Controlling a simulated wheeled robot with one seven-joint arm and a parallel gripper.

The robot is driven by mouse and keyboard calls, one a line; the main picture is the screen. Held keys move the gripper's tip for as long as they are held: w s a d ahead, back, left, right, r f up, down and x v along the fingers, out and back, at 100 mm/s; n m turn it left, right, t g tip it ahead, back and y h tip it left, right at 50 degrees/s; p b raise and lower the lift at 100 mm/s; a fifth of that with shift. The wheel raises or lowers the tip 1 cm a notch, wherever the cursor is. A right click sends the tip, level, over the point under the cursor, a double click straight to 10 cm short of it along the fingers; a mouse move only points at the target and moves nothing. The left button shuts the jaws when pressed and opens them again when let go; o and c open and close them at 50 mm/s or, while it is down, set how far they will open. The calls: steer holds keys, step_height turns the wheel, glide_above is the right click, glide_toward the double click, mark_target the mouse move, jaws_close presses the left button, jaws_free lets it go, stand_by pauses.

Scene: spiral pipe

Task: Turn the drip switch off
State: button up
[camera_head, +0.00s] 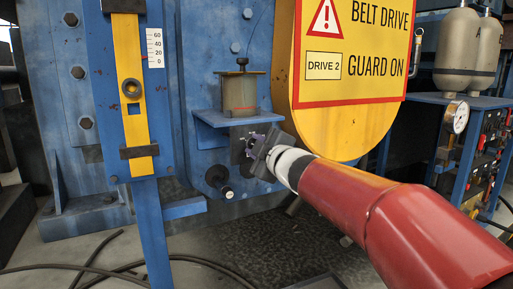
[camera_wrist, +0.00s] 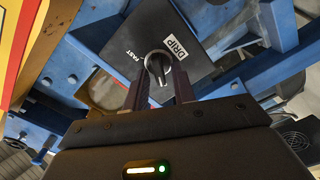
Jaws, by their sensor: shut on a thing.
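The drip switch is a dark plate (camera_wrist: 208,35) with a white DRIP label, a FAST mark and a round black knob (camera_wrist: 158,60) with a pale pointer. In the wrist view my gripper (camera_wrist: 160,82) has one finger on each side of the knob and is shut on it. The fingers hide the knob's lower sides, and no OFF mark is legible. In the head view my gripper (camera_head: 259,148) meets the plate (camera_head: 238,139) just below a small blue shelf; the gripper covers most of the switch.
An oil cup (camera_head: 239,93) stands on the blue shelf (camera_head: 206,118) just above. A black knob (camera_head: 217,178) sticks out at lower left. The yellow belt guard (camera_head: 345,125) stands close on the right, above my arm. Cables (camera_head: 95,262) lie on the floor.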

steer(key=o, duration=0.6)
steer(key=shift+o, duration=0.2)
steer(key=v, duration=0.8)
steer(key=shift+a, duration=0.1)
